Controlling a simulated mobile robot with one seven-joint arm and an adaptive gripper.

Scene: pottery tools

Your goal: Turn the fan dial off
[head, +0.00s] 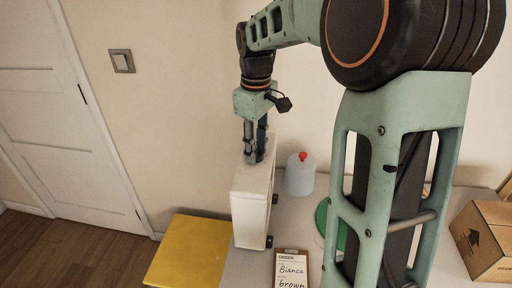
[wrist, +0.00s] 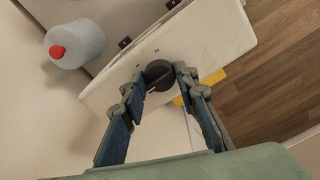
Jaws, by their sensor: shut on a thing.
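The fan is a white upright box (head: 250,205) standing on the table; its top also shows in the wrist view (wrist: 222,38). A dark round dial (wrist: 159,75) sits on its top, with a pointer bar across it. My gripper (head: 255,160) points down onto the top of the fan in the head view. In the wrist view my gripper (wrist: 160,80) has one fingertip on each side of the dial, shut on it. The dial is hidden by the fingers in the head view.
A white bottle with a red cap (head: 300,175) stands right of the fan. A clipboard order note (head: 291,270) lies in front. A yellow surface (head: 190,250) is at the left, a cardboard box (head: 485,240) at the right. A green disc (head: 322,217) is partly hidden by my arm.

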